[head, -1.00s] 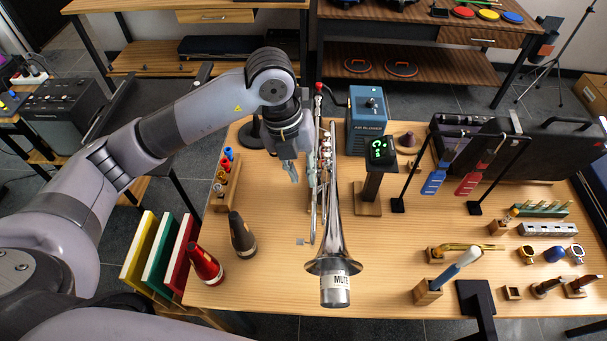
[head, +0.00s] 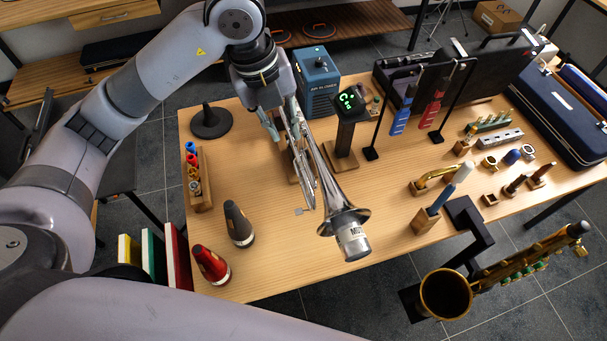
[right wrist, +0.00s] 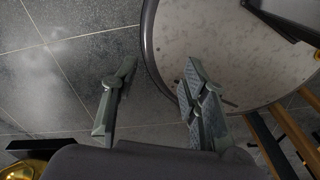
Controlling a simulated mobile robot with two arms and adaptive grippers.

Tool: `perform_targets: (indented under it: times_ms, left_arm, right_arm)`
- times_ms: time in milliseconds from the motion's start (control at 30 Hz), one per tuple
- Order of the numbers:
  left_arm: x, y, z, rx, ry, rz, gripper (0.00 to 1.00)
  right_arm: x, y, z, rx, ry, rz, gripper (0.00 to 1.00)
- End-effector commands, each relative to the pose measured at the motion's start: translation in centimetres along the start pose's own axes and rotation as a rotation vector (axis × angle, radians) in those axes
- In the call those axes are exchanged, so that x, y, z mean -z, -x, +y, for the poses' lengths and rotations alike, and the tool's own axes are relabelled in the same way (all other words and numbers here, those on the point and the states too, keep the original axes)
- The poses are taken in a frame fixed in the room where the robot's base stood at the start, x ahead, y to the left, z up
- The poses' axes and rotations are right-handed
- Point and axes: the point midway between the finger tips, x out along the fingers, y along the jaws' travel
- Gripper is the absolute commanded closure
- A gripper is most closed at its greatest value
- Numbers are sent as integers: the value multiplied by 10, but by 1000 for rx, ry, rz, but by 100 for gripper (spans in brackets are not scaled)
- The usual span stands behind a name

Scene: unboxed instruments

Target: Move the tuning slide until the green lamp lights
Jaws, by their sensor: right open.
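A silver trumpet (head: 330,188) lies on a stand on the wooden table, its bell toward the front and plugged by a mute (head: 352,241). My left gripper (head: 283,122) is over the trumpet's far part, its fingers overlapping the tubing. The tuning slide cannot be told apart there, and I cannot tell whether the fingers touch or grip anything. A tuner (head: 351,103) on a dark post, right of the trumpet, shows green lit characters; I cannot make out a separate lamp. My right gripper (right wrist: 157,88) is open and empty above the floor in the right wrist view.
A blue air blower (head: 317,82) stands behind the trumpet. A rack of small bottles (head: 197,178), a grey mute (head: 238,224) and a red mute (head: 210,264) stand left. A saxophone (head: 500,275) is at the front right.

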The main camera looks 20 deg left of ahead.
Motion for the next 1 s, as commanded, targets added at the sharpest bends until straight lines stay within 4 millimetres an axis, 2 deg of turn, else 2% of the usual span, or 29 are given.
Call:
perform_targets:
  times_ms: [167, 300, 367, 500, 700, 900, 1000]
  left_arm:
    - [1, -21, 1, -4, 1, 4, 81]
    - [1, -50, 1, -5, 1, 6, 81]
    - [2, -63, 1, -6, 1, 6, 81]
    - [1, -94, 1, -4, 2, 5, 81]
    - [1, -135, 0, -4, 0, 4, 81]
    - [0, -162, 0, -2, 0, 2, 81]
    - [1, -169, 0, -1, -1, 2, 81]
  right_arm:
    - [18, 5, 23, -27, 5, 23, 59]
    - [35, 12, 42, -51, 2, 50, 59]
    - [38, 15, 46, -55, 2, 54, 59]
    - [36, 22, 42, -51, 1, 49, 59]
    - [20, 29, 21, -25, -1, 26, 59]
    - [17, 34, 16, -20, 2, 20, 59]
    - [20, 35, 19, -23, 3, 23, 59]
